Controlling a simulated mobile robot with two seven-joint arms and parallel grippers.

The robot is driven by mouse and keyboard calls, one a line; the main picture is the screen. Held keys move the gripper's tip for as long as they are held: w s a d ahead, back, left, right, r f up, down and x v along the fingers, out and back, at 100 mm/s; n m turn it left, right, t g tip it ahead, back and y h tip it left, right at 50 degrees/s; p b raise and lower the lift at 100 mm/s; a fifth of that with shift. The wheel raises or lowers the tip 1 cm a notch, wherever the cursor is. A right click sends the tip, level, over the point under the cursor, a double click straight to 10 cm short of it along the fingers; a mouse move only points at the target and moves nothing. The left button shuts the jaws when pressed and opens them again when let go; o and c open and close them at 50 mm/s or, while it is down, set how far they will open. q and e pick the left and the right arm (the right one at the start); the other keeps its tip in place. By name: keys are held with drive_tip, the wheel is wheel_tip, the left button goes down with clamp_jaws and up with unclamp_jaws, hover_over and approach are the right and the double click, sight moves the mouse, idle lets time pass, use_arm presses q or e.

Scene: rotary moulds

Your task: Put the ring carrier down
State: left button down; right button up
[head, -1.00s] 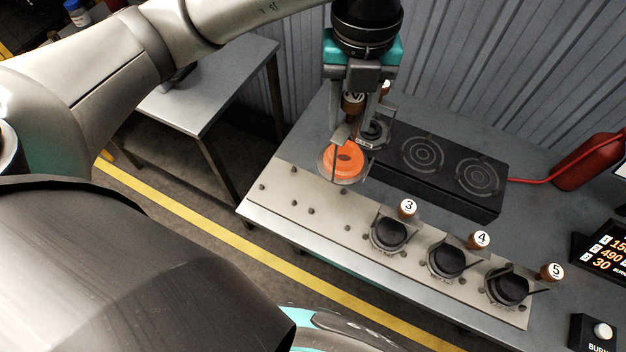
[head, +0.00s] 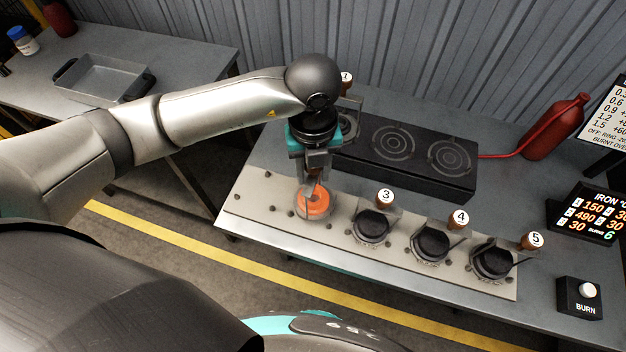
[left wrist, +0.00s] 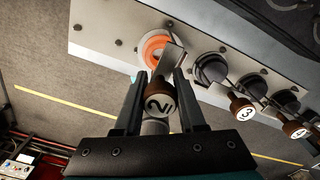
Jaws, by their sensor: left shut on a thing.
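The ring carrier marked 2 (left wrist: 160,104) has a brown knob with a white cap, and it sits between the fingers of my left gripper (left wrist: 158,92). The gripper is shut on it. In the head view my left gripper (head: 314,183) points down over the pale plate (head: 262,206). I cannot tell whether the carrier touches the plate. My right gripper is not in view.
Carriers 3 (head: 372,226), 4 (head: 430,244) and 5 (head: 492,262) stand to the right on the plate. A black hob (head: 415,168) lies behind, with knob 1 (head: 347,77) near its left end. The plate's left end is bare except for small studs.

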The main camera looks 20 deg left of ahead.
sight(313, 177)
use_arm(q)
drive_tip(key=shift+f, duration=2.05)
drive_tip(key=shift+f, duration=0.2)
drive_tip(key=c, duration=0.5)
unclamp_jaws()
drive_tip(key=shift+r, duration=0.15)
wheel_tip(313, 177, up, 12)
drive_tip(key=shift+r, duration=0.1)
